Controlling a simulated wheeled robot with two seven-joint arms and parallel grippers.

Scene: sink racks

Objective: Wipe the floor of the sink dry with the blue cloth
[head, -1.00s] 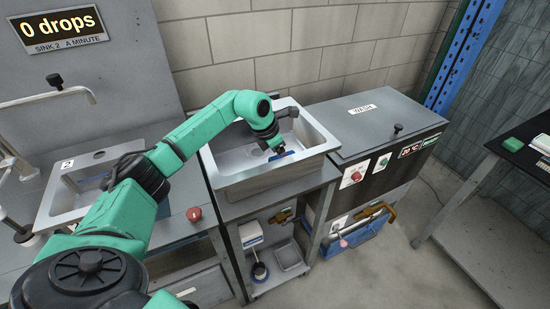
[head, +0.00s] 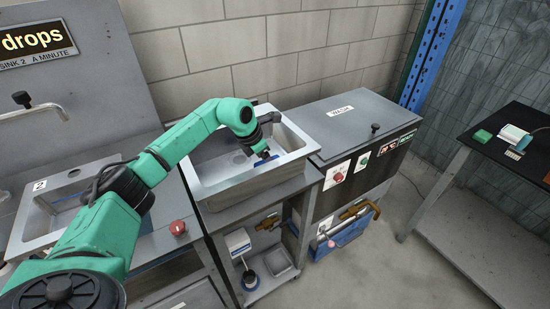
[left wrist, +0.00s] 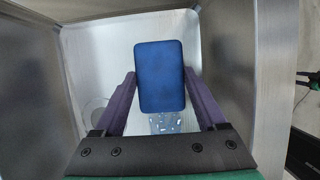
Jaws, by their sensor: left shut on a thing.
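The blue cloth (left wrist: 160,76) is a flat, padded-looking rectangle between the two fingers of my left gripper (left wrist: 160,90). The gripper is shut on it. In the head view my left gripper (head: 264,155) reaches down inside the steel sink (head: 255,181), with a little blue showing at its tip. In the left wrist view the cloth is over the pale sink floor (left wrist: 95,65); whether it touches the floor is hard to tell. A speckled patch of water drops (left wrist: 170,123) shows just below the cloth. My right gripper is not in view.
The sink's steel walls (left wrist: 225,60) rise close on both sides of the gripper. A round drain (left wrist: 95,108) lies left of the cloth. A grey washer box (head: 345,120) adjoins the sink on the right; a second sink (head: 40,215) stands left, with a red knob (head: 178,227) between.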

